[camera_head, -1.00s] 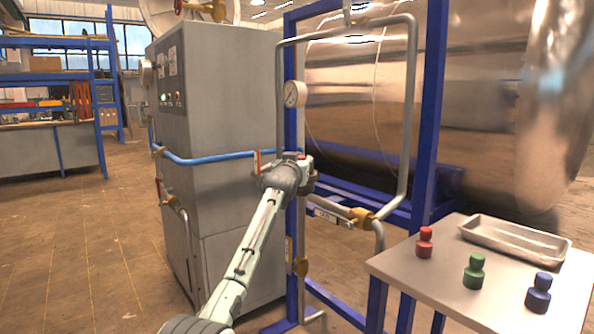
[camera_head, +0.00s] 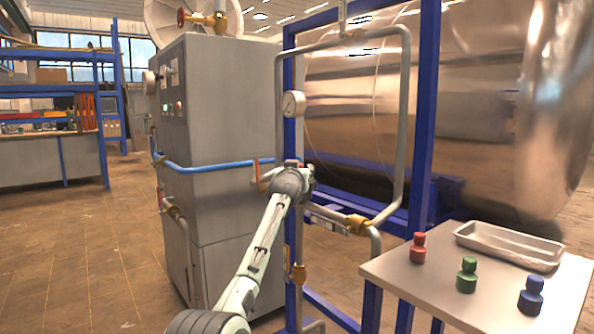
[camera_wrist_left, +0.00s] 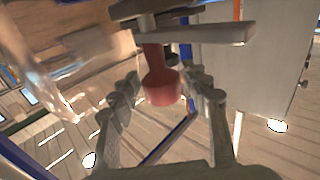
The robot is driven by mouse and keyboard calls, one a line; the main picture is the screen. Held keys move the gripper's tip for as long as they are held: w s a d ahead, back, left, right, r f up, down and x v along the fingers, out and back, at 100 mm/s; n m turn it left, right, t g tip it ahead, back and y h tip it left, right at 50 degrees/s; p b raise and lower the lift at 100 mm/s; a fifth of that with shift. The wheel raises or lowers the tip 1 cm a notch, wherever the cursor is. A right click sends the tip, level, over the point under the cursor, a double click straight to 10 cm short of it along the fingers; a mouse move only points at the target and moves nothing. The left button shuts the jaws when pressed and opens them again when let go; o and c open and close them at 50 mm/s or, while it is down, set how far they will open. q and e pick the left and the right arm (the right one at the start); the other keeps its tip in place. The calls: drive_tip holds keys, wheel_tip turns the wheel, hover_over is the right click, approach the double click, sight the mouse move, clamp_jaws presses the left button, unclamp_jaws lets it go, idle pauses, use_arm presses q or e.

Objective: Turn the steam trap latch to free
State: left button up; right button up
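My left gripper (camera_head: 300,172) is at the grey pipe frame, below the pressure gauge. In the left wrist view its two fingers (camera_wrist_left: 163,105) are apart, one on each side of a red round-ended handle (camera_wrist_left: 162,88). The handle overlaps the space between the fingers; I cannot tell whether they touch it. It hangs from a grey metal part with a flat bar (camera_wrist_left: 222,33). It may be the steam trap latch, but no readable label confirms this. In the head view my gripper and wrist hide this spot. My right gripper is not in view.
A pressure gauge (camera_head: 293,103), brass fitting (camera_head: 357,224) and blue upright post (camera_head: 425,130) are close to my arm. A grey cabinet (camera_head: 225,120) stands left. The table (camera_head: 400,278) at right holds red, green and blue knobbed pieces and a metal tray (camera_head: 508,246).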

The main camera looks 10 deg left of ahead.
use_arm(q)
drive_tip(key=shift+o, duration=0.3)
drive_tip(key=shift+r, duration=0.1)
drive_tip(key=shift+s+a, duration=0.1)
drive_tip(key=shift+s, duration=0.05)
drive_tip(key=shift+s, duration=0.3)
drive_tip(key=s, duration=1.1)
drive_tip(key=shift+d, duration=0.3)
